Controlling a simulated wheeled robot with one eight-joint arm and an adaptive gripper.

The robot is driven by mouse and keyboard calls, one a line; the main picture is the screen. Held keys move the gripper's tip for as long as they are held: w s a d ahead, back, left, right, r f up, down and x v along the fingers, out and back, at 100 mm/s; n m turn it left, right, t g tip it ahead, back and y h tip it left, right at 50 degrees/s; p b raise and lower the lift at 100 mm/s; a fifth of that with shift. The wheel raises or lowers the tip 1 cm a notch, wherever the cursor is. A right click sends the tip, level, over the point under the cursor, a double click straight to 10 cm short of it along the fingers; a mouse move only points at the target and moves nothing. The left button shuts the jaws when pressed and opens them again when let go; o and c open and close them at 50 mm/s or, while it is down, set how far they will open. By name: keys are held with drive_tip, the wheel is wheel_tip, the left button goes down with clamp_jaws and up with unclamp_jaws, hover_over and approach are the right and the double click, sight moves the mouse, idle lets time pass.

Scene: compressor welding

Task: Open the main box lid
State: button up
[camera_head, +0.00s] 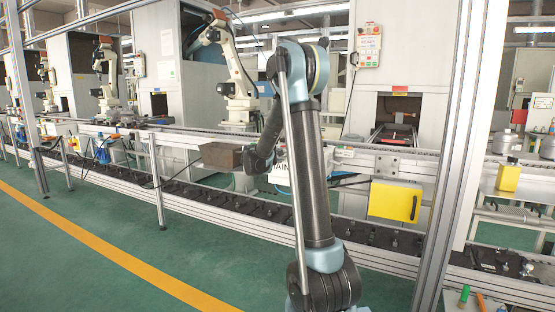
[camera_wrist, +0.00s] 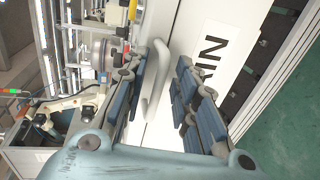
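The main box (camera_wrist: 215,60) is a white box with black lettering, of which "IN" shows in the wrist view. A light bar handle (camera_wrist: 153,92) stands out from its white face. My gripper (camera_wrist: 172,60) is open, with its two padded fingers on either side of the handle. A gap shows between the fingers, and I cannot tell whether either touches the handle. In the head view the main box (camera_head: 280,174) is mostly hidden behind my arm, with part of its label showing. My fingers cannot be made out there. The lid looks shut.
A yellow box (camera_head: 394,201) hangs on the conveyor frame (camera_head: 225,195) to the right. A brown block (camera_head: 221,155) sits left of my wrist. A metal post (camera_head: 462,130) stands at the right. The green floor (camera_head: 80,265) is clear at the left.

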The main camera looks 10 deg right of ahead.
clamp_jaws()
drive_tip(key=shift+r, duration=0.15)
